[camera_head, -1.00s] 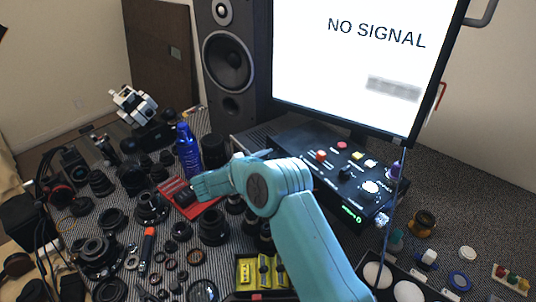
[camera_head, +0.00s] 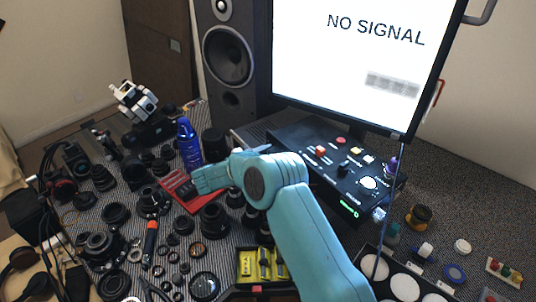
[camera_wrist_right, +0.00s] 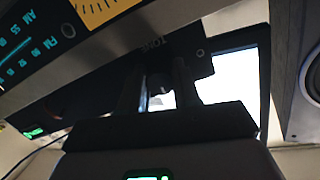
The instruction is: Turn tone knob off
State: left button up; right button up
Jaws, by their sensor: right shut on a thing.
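In the right wrist view, the radio's face with lit AM/FM dial markings (camera_wrist_right: 20,60) spans the upper left. The word TONE shows on a dark panel at the top middle, with a small dark tone knob (camera_wrist_right: 160,89) below it. My right gripper's two dark fingers (camera_wrist_right: 158,84) stand on either side of the knob and are shut on it. Which way the knob points is too dark to tell. In the head view, my teal right arm reaches in from the lower right and its own links hide the fingertips and knob. My left gripper is not in view.
A black control box (camera_head: 335,165) with coloured buttons stands right of my arm, below the monitor (camera_head: 350,60). A speaker (camera_head: 228,60) stands behind. A blue bottle (camera_head: 189,145), a red tray (camera_head: 200,203) and several lens parts crowd the table at left. A yellow case (camera_head: 262,265) lies in front.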

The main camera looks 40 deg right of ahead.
jog(key=o, duration=0.8)
jog(key=shift+c, duration=0.2)
jog(key=w+a+r+b, duration=0.1)
jog(key=a+b, duration=0.1)
jog(key=a, duration=1.4)
jog(key=shift+w+r+b, duration=0.35)
jog(key=shift+a, duration=0.1)
